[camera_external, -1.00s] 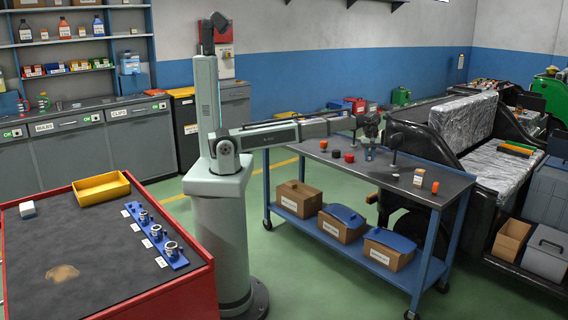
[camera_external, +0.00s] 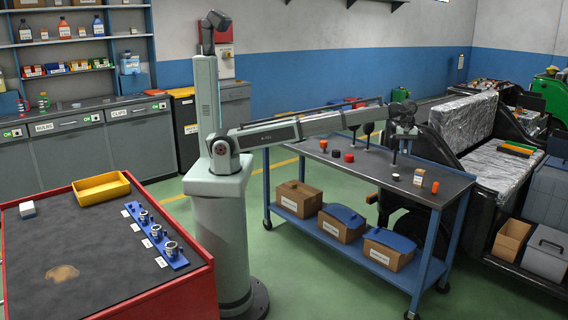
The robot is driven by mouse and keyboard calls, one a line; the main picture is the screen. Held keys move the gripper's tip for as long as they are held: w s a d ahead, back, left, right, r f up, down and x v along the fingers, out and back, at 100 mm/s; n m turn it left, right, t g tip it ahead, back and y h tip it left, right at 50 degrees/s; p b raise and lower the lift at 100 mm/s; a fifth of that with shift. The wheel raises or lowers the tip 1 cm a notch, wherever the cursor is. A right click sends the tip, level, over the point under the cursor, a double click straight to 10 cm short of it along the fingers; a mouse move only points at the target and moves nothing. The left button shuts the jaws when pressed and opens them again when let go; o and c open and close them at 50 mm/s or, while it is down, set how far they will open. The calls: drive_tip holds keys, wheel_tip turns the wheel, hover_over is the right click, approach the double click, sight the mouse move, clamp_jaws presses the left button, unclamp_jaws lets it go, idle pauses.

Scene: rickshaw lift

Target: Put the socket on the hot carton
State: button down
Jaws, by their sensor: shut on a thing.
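Silver sockets (camera_external: 171,249) stand in a row on a blue rail (camera_external: 180,264) with small white labels, on the red bench at the lower left. Three cartons stand on the lower shelf of the blue cart: a left carton (camera_external: 299,201), a middle carton (camera_external: 340,232) with a blue cover and a right carton (camera_external: 388,260) with a blue cover. Their labels are too small to read, so I cannot tell which is hot. My gripper (camera_external: 401,148) is over the cart's right half, shut on a dark stemmed piece, mostly hidden by the fingers.
The cart top (camera_external: 375,184) carries an orange-topped piece (camera_external: 323,146), a red cap (camera_external: 349,157), dark round-topped pieces (camera_external: 368,129) and a small white box (camera_external: 419,176).

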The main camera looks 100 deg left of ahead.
wheel_tip(320, 180, up, 3)
hover_over(420, 170)
drive_tip(key=shift+n, duration=0.7)
drive_tip(key=shift+f, duration=5)
drive_tip(key=shift+f, duration=0.15)
drive_tip(key=c, duration=0.9)
unclamp_jaws()
wheel_tip(420, 170, up, 12)
drive_tip(key=shift+r, duration=0.2)
drive_tip(key=shift+o, duration=0.4)
